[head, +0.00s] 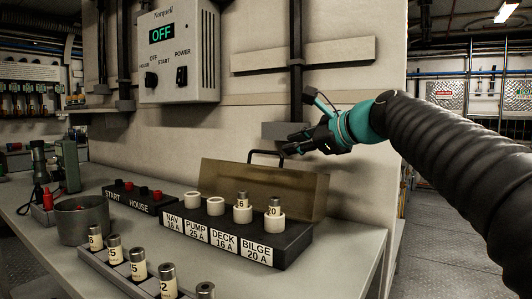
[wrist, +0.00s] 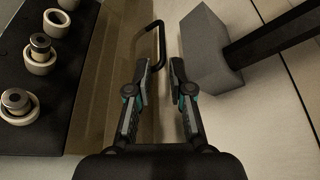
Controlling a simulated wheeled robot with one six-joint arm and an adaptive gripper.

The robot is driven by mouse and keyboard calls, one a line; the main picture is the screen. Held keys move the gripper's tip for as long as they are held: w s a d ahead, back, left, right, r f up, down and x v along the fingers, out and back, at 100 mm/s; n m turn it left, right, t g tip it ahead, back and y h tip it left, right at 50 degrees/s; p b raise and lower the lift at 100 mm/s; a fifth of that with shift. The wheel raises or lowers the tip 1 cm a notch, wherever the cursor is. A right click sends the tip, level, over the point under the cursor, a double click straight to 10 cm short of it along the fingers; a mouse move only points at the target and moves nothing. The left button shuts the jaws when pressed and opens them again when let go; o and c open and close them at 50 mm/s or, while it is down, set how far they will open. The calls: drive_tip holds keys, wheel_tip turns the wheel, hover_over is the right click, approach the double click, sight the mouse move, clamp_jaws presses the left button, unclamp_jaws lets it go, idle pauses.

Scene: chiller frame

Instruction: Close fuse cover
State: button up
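The fuse cover (head: 265,184) is a brownish see-through lid that stands raised along the back of the black fuse block (head: 290,247). Its black bar handle (head: 266,152) rises from its top edge. In the wrist view the cover (wrist: 100,75) is left of my gripper, and the handle (wrist: 160,38) shows just beyond the fingertips. My gripper (head: 288,146) is above the cover's top edge, close to the handle's right end. In the wrist view my gripper (wrist: 162,68) has its fingers apart with nothing between them. I cannot tell whether a finger touches the handle.
Fuses stand in the DECK and BILGE sockets; the NAV and PUMP sockets (head: 191,198) show empty rings. A fuse rack (head: 108,263) and a grey cup (head: 80,222) are in front. A grey wall block (wrist: 210,50) is close right of my gripper. A control box (head: 180,55) hangs behind.

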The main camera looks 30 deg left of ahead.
sight(269, 152)
drive_tip(key=x, duration=0.7)
drive_tip(key=p+x, duration=0.1)
drive_tip(key=x, duration=0.3)
drive_tip(key=shift+w+a, duration=0.1)
drive_tip(key=shift+w, duration=0.2)
clamp_jaws()
